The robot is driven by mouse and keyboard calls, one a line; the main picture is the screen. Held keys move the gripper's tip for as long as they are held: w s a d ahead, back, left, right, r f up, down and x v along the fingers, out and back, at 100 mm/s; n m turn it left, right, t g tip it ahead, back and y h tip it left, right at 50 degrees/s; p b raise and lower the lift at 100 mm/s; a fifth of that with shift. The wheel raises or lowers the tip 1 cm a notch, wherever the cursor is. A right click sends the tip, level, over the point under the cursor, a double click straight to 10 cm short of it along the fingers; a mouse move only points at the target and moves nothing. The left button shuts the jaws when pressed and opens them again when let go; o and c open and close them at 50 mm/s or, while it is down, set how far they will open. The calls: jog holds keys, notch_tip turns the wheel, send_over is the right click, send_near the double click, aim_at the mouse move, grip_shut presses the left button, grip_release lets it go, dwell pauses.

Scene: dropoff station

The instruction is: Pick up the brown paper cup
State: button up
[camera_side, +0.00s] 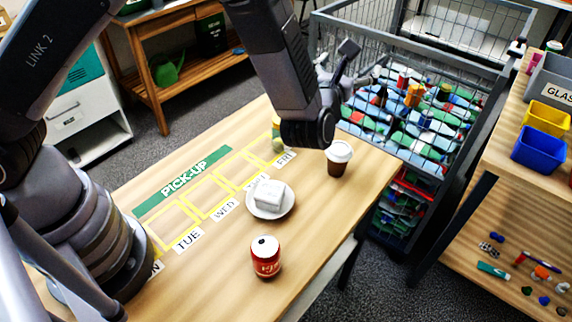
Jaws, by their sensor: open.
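The brown paper cup (339,162) with a white lid stands upright on the wooden table near its right end. My gripper (366,70) is up and behind the cup in the picture, over or in front of the wire cage. Its fingers are spread and look empty. It is apart from the cup. Part of the gripper is hidden by my arm's wrist.
A red can (265,258) and a white plate (270,212) with a white block stand on the table (325,230). A yellow-green item (277,140) is partly hidden beside my wrist. A wire cage (455,150) full of bottles and cans adjoins the table's far end.

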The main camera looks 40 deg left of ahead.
send_near(343, 142)
jog(key=x, duration=0.5)
jog(key=shift+f, duration=0.25)
jog(key=shift+w+a+f, duration=0.15)
jog(key=shift+f, duration=0.1)
jog(key=shift+x, duration=2.35)
jog(key=c, duration=0.7)
